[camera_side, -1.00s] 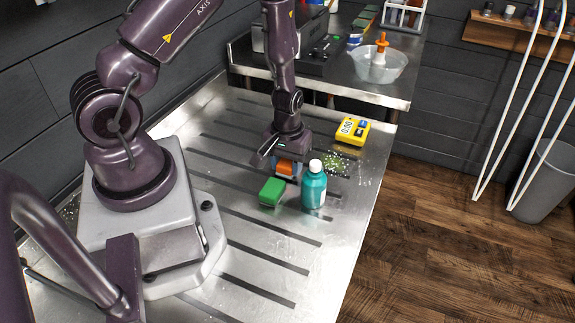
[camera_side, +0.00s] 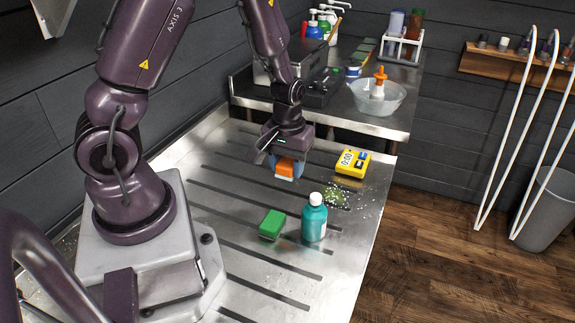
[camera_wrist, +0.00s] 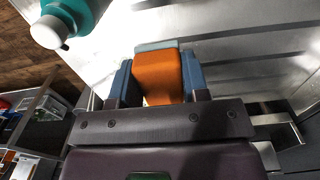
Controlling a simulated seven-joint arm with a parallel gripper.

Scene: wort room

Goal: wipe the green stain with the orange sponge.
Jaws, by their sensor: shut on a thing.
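My gripper (camera_side: 286,163) is shut on the orange sponge (camera_side: 285,170) and holds it above the metal table. In the wrist view the orange sponge (camera_wrist: 159,76) sits between the two blue fingers of my gripper (camera_wrist: 158,82), with a grey-green layer at its far end. The green stain (camera_side: 335,196) is a speckled patch on the table, to the right of and nearer the camera than the sponge. Small pale specks lie around it. The stain is not clearly visible in the wrist view.
A green sponge (camera_side: 272,224) and a teal bottle (camera_side: 314,219) with a white cap stand in front of the stain. A yellow timer (camera_side: 352,164) lies behind it. A side counter with a clear bowl (camera_side: 377,96) is at the back. The slotted table's left part is clear.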

